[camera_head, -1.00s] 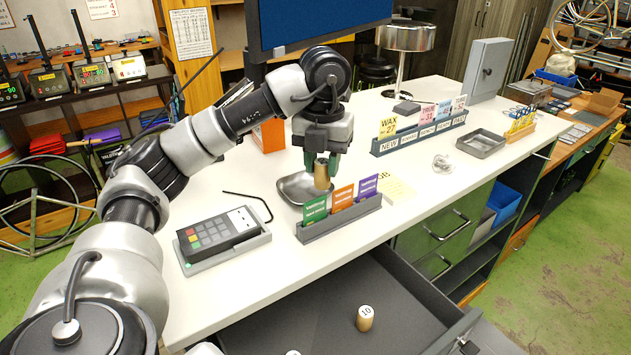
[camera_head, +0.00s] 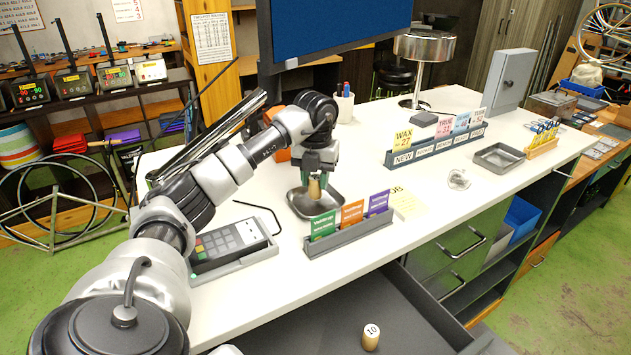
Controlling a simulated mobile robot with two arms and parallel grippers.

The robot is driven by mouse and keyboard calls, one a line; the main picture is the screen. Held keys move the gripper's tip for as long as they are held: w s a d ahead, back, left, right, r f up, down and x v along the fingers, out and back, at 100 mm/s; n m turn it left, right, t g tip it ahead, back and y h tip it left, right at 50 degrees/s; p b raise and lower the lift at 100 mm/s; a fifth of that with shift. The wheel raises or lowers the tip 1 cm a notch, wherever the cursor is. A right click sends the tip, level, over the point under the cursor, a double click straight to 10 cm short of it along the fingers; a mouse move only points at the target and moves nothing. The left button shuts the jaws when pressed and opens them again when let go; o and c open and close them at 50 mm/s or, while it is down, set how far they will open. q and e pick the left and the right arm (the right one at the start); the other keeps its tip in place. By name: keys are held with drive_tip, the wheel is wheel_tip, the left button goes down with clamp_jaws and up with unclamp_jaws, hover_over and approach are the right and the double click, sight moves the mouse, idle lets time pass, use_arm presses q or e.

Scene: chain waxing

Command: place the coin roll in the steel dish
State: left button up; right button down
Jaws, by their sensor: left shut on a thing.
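My left gripper (camera_head: 316,178) is shut on the coin roll (camera_head: 314,188), a small tan cylinder held upright. The roll hangs over the steel dish (camera_head: 332,207), a shallow grey pan on the white counter. I cannot tell whether the roll's lower end touches the dish floor. The dish's front is partly hidden by a card holder. A second tan roll marked 10 (camera_head: 370,338) stands in the open drawer (camera_head: 318,330) below the counter. My right gripper is not in view.
A card holder (camera_head: 350,234) with green, orange and purple cards stands just in front of the dish. A card terminal (camera_head: 230,243) lies to the left. A grey tray (camera_head: 498,157) and a longer card rack (camera_head: 437,145) are on the right. The counter's middle right is fairly clear.

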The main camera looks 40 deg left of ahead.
sight(315, 177)
use_arm(q)
drive_tip(key=shift+f, duration=1)
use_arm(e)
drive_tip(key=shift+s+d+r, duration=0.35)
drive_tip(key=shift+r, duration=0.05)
use_arm(q)
drive_tip(key=shift+f, duration=0.1)
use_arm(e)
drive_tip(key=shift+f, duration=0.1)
use_arm(q)
drive_tip(key=o, duration=1)
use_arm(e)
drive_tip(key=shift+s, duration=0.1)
use_arm(q)
wheel_tip(315, 177, up, 8)
drive_tip(key=shift+f+b, duration=0.1)
drive_tip(key=shift+b, duration=0.55)
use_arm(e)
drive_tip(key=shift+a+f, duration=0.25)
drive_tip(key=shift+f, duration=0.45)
